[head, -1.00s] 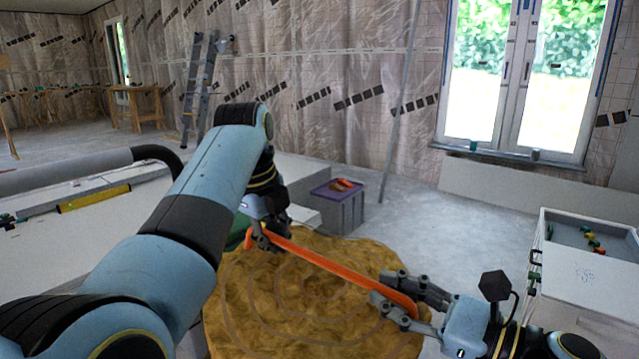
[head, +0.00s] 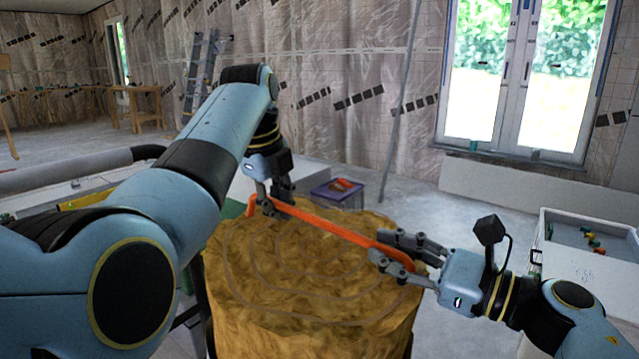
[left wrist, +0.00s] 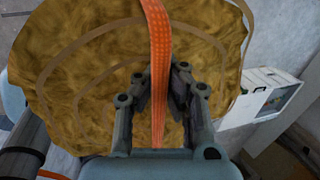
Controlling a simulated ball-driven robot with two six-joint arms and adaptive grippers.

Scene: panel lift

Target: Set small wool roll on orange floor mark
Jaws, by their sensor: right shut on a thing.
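The wool roll (head: 300,290) is a thick yellow-brown cylinder, upright in front of me, with spiral lines on its top. It also shows from above in the left wrist view (left wrist: 85,60). An orange strap (head: 325,227) runs across its top. My right gripper (head: 385,249) is shut on the strap's right end. My left gripper (head: 264,207) is at the strap's left end; in the left wrist view the strap passes between its fingers (left wrist: 160,72), but whether they grip it is unclear. The roll's bottom is out of frame. I see no orange floor mark.
A grey box with a purple top (head: 338,188) stands behind the roll, with orange items on it. A white cabinet (head: 580,262) with a tray of small coloured items stands at right. A ladder (head: 202,75) leans on the back wall. Bare floor (head: 480,215) shows right of the roll.

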